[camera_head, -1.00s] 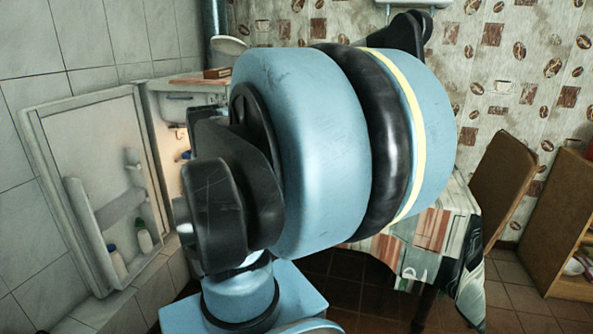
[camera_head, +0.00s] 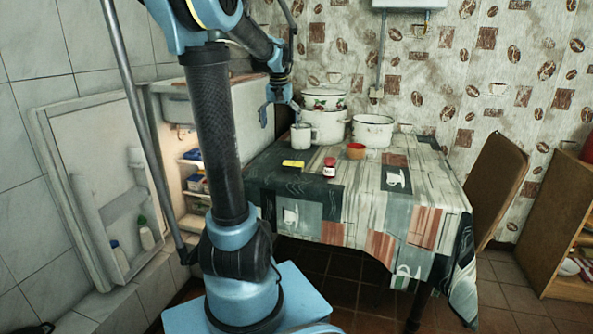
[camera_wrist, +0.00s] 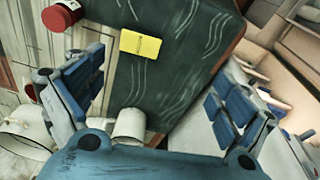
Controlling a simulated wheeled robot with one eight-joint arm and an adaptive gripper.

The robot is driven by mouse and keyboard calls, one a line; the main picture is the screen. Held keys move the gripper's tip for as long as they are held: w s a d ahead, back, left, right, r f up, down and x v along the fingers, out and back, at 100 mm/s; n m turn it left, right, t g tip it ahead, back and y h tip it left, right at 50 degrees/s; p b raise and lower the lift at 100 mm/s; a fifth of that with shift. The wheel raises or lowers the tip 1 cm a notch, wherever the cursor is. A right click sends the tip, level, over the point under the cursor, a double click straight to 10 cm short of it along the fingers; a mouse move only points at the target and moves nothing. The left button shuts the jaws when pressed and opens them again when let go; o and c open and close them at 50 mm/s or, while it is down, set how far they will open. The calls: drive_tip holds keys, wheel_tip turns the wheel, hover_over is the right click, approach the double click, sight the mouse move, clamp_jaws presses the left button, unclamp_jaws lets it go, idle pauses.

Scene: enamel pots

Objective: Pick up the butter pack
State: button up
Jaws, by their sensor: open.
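The butter pack, a small yellow block (camera_head: 293,164), lies flat on the dark part of the patterned tablecloth, near the table's left edge. In the wrist view the yellow pack (camera_wrist: 140,45) lies in the upper middle, ahead of the gap between my fingers, with nothing touching it. My gripper (camera_head: 280,110) is open and empty, above the back left of the table and higher than the pack. In the wrist view both blue-padded fingers of my gripper (camera_wrist: 155,97) stand wide apart.
A red-lidded jar (camera_head: 329,170) stands right of the pack, with an orange-red bowl (camera_head: 356,151) behind. A white mug (camera_head: 300,136) and enamel pots (camera_head: 373,131) stand at the back. The open fridge (camera_head: 190,160) is left of the table (camera_head: 345,220). The table's front right is clear.

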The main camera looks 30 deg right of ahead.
drive_tip(key=d, duration=0.4)
hover_over(293, 163)
drive_tip(key=shift+m, duration=0.3)
drive_tip(key=f, duration=1)
drive_tip(key=shift+s+a+f, duration=0.15)
drive_tip(key=shift+s+a, duration=0.15)
drive_tip(key=shift+w+d+f, duration=0.1)
drive_tip(key=shift+w+f, duration=0.05)
drive_tip(key=shift+f, duration=0.95)
drive_tip(key=shift+w+d+f, duration=0.1)
drive_tip(key=shift+f, duration=1)
drive_tip(key=shift+w+d+f, duration=0.1)
drive_tip(key=shift+w+f, duration=0.05)
drive_tip(key=shift+f, duration=0.95)
drive_tip(key=c, duration=1.3)
